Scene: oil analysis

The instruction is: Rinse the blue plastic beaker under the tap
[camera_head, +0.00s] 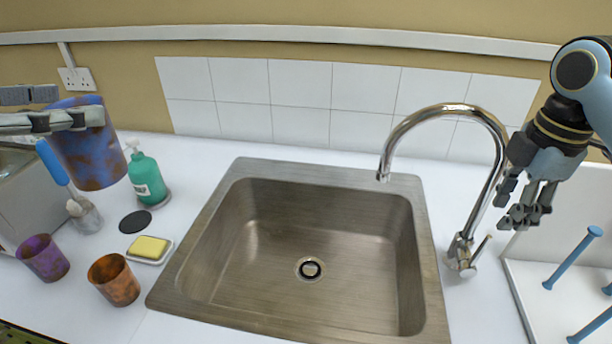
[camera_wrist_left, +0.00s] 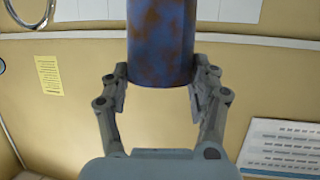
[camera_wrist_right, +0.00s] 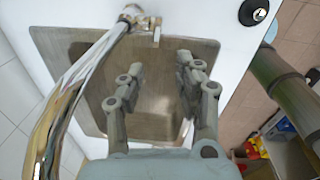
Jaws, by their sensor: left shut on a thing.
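The blue beaker (camera_head: 88,152), with brown stains, is held up at the left of the head view, left of the sink. My left gripper (camera_head: 70,118) is shut on it; the left wrist view shows the beaker (camera_wrist_left: 161,40) between the two fingers. The chrome tap (camera_head: 447,110) arches over the right side of the steel sink (camera_head: 300,260), its spout over the basin; no water shows. Its lever (camera_head: 481,247) is at the base. My right gripper (camera_head: 527,214) is open and empty, right of the tap. The right wrist view shows its fingers (camera_wrist_right: 160,85) apart.
A purple beaker (camera_head: 43,258) and an orange beaker (camera_head: 114,280) stand on the left counter. A sponge (camera_head: 149,248) on a dish, a green soap bottle (camera_head: 146,178) and a brush (camera_head: 52,162) are near them. A rack with blue pegs (camera_head: 573,258) is at right.

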